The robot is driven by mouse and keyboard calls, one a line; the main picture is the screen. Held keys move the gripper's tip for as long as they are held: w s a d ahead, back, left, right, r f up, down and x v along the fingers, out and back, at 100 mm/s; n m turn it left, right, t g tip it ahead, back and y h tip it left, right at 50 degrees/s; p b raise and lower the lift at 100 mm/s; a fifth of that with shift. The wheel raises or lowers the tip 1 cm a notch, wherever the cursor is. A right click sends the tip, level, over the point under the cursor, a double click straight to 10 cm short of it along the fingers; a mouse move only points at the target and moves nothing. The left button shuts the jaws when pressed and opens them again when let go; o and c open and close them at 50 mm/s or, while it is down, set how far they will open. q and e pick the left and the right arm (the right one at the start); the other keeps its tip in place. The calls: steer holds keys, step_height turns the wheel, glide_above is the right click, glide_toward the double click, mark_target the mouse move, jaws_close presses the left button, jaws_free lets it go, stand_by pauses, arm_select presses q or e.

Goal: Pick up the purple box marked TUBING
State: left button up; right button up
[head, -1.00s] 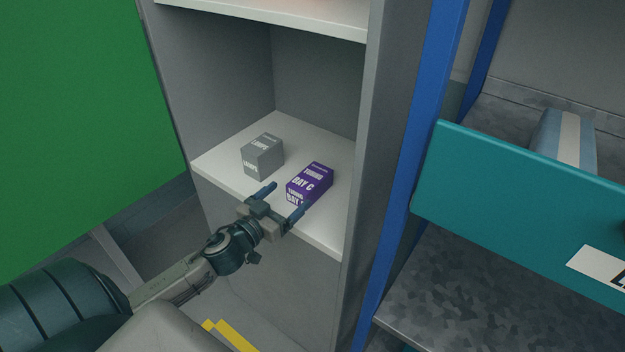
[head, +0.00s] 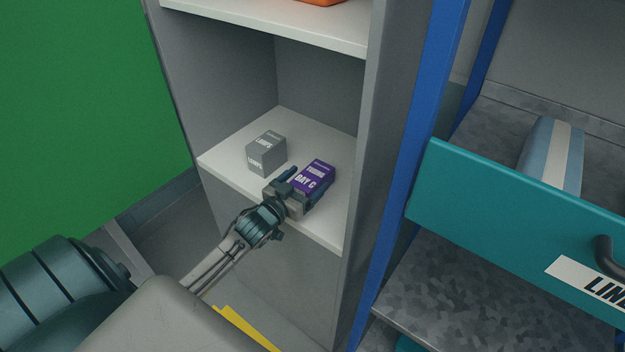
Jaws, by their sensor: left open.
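The purple box (head: 316,175) stands on the white cabinet shelf, near its front right part. Whether the fingers touch the box I cannot tell. My right gripper is not in the view.
A grey box (head: 266,154) stands on the same shelf, just left of the purple box and close to my left finger. The cabinet's right wall (head: 357,150) is near on the right. A teal drawer front (head: 500,225) and a blue post (head: 405,170) are farther right. A green panel (head: 80,120) is at left.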

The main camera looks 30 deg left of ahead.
arm_select(q)
steer(key=shift+w, duration=0.85)
steer(key=c, duration=1.2)
steer(key=shift+r, duration=0.1)
